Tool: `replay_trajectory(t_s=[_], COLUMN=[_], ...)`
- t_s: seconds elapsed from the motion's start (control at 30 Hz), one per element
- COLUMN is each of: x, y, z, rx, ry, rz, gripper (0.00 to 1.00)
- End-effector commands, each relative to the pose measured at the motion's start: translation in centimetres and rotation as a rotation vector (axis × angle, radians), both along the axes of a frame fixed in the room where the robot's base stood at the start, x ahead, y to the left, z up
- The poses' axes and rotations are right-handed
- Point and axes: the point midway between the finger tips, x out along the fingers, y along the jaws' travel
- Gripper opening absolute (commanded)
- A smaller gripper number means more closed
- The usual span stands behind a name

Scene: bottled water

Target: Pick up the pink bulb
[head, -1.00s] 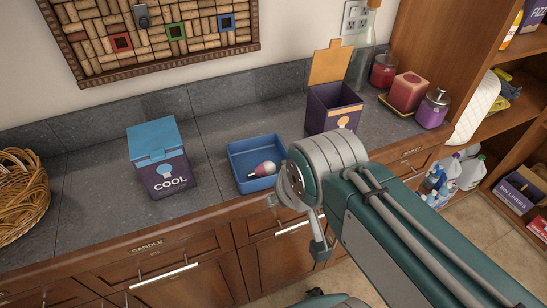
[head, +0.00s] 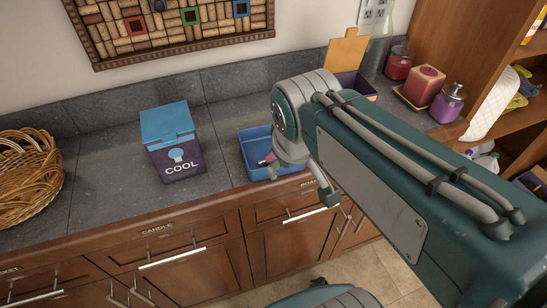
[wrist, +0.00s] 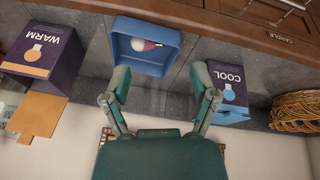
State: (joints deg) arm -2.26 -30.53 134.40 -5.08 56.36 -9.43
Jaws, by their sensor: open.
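The pink and white bulb (wrist: 145,45) lies in a shallow blue tray (wrist: 118,45) on the grey counter. In the head view the bulb (head: 268,160) is mostly hidden behind my arm, and the tray (head: 252,150) is partly covered. My gripper (wrist: 160,83) is open and empty in the wrist view. Its two fingers are spread wide, with the bulb and tray ahead of them, apart from the fingers. The bulb lines up with the gap between the fingers, nearer the left one.
A COOL box (head: 178,160) with a blue lid stands left of the tray. A WARM box (wrist: 42,55) with an open orange flap is on the other side. A wicker basket (head: 28,180), candles (head: 422,86) and a wooden shelf (head: 440,40) are farther out.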

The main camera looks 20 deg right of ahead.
Motion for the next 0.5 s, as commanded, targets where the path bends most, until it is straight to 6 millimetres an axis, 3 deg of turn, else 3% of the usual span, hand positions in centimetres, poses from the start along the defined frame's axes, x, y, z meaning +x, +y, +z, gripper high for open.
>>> replay_trajectory(t_s=[0.27, 0.5], x=[6.5, 12.1], y=[0.0, 0.3], z=[-0.9, -3.2], rx=[-0.190, -0.333], ry=[0.220, 0.414], rz=[0.288, 0.538], gripper=[0.76, 0.76])
